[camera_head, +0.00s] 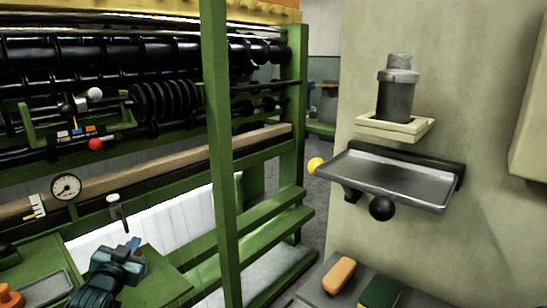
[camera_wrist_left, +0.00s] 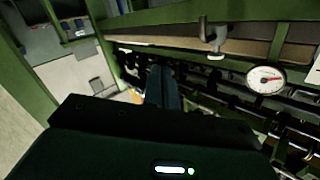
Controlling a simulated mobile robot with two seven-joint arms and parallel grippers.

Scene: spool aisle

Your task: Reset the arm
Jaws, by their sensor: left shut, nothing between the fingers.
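My left gripper (camera_head: 134,243) is at the lower left of the head view, in front of the green machine frame. Its dark teal arm comes in from the bottom edge. In the left wrist view my left gripper's fingers (camera_wrist_left: 163,84) are together, with nothing seen between them. It appears clear of the machine, below a small metal handle (camera_head: 117,212). The handle also shows in the left wrist view (camera_wrist_left: 213,38). My right arm and gripper are not in view.
The green machine (camera_head: 222,150) with black rollers fills the left. A dial gauge (camera_head: 66,187) is on its rail. At right, a metal tray (camera_head: 390,180) and a shelf with a dark cylinder (camera_head: 396,95) jut from the wall. An orange block (camera_head: 339,275) lies below.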

